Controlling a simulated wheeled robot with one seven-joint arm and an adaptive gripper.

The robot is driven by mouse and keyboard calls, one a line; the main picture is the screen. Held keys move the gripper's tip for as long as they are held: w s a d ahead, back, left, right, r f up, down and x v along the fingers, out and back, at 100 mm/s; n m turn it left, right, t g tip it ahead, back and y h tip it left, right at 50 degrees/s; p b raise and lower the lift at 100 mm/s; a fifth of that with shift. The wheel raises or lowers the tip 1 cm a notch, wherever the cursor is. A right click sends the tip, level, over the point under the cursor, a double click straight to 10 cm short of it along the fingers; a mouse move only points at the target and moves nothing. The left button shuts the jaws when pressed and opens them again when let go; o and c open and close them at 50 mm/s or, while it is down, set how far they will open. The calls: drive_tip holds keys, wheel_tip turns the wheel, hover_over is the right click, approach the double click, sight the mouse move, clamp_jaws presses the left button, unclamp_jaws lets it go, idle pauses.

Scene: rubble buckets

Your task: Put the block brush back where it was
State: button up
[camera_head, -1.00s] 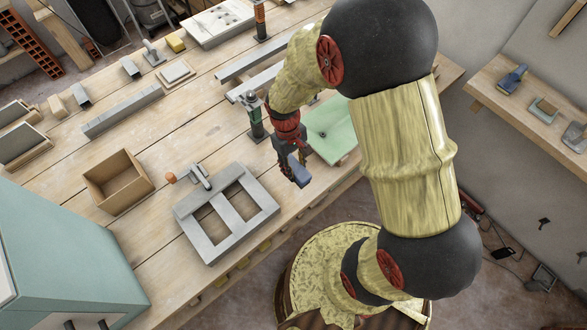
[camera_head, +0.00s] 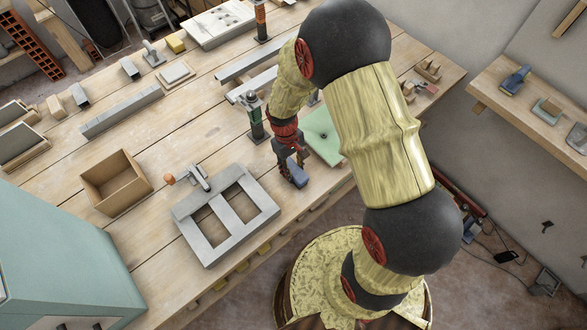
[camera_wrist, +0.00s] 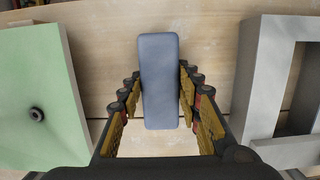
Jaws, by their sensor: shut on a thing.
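The block brush is a blue-grey block (camera_head: 297,173), held at the end of my arm near the bench's front edge. It lies between the green board and the grey frame. In the wrist view the brush (camera_wrist: 160,75) is long and upright in the picture, with a finger pad against each side. My gripper (camera_head: 287,160) is shut on it; its fingers also show in the wrist view (camera_wrist: 160,95). The brush's underside is hidden, and I cannot tell whether it touches the bench.
A pale green board (camera_head: 326,136) lies beside the brush, partly behind my arm. A grey two-window frame (camera_head: 207,246) lies to the left. A dark green post (camera_head: 256,122) stands close behind my gripper. An open wooden box (camera_head: 116,184) is farther left. A side shelf (camera_head: 520,103) holds tools.

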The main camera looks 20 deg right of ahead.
drive_tip(key=shift+f, duration=0.2)
drive_tip(key=o, duration=1.4)
drive_tip(key=shift+c, duration=0.2)
wheel_tip(320, 180, up, 12)
drive_tip(key=w+p, duration=0.2)
wheel_tip(320, 180, up, 10)
drive_tip(key=t, duration=0.2)
hover_over(289, 165)
drive_tip(key=s+r+m+t, duration=0.3)
drive_tip(key=s+r+t, duration=0.2)
drive_tip(key=s+r, duration=1.1)
wheel_tip(289, 165, up, 2)
drive_tip(key=shift+d+r+m+y, duration=0.1)
drive_tip(key=shift+d+m+y, duration=0.2)
drive_tip(key=shift+d, duration=0.1)
